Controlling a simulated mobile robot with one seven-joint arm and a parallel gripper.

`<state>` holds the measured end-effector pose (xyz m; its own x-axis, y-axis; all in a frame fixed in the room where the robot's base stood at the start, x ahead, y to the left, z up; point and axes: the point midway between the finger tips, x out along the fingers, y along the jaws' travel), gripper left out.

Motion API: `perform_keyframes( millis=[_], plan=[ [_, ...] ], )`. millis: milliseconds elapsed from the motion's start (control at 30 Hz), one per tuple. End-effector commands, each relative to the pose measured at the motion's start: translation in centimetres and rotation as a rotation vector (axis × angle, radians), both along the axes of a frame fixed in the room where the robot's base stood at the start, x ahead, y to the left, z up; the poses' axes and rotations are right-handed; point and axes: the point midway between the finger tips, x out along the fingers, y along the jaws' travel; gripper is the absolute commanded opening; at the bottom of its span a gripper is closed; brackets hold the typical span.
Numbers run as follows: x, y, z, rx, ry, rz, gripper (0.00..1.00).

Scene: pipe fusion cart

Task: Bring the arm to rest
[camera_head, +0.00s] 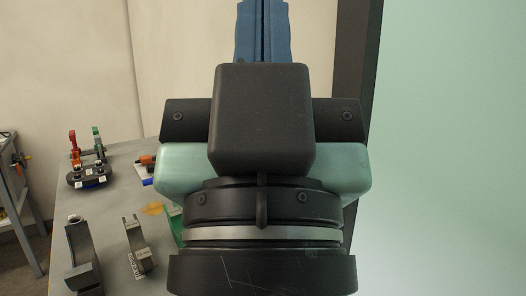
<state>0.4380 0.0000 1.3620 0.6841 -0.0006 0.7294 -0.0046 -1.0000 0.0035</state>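My gripper (264,28) fills the middle of the view, seen from behind its dark housing. It points up and away from the camera. Its two blue fingers stand side by side, almost together, with only a thin dark slit between them. Nothing shows between them, and the fingertips run to the top edge of the picture. My wrist covers part of the table behind it.
A grey table (123,180) lies at the left. On it are a black stand with red and green handles (87,160), an orange-handled tool (147,161) and two dark curved pieces (84,258) (140,246). A metal-framed bench (22,196) stands far left. A pale green surface (450,150) fills the right.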

Motion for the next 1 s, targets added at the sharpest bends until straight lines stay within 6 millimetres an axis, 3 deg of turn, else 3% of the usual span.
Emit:
perform_keyframes(
  millis=[33,300,433,633,1000],
  plan=[
    [0.0,0.0,3.4,0.001,0.001,0.001,0.0],
    [0.1,0.0,11.7,0.002,0.004,0.004,0.0],
    [0.2,0.0,14.8,0.002,0.005,0.005,0.0],
    [0.2,0.0,16.9,0.002,0.006,0.005,0.0],
    [0.2,0.0,16.8,0.003,0.005,0.006,0.0]
  ],
)
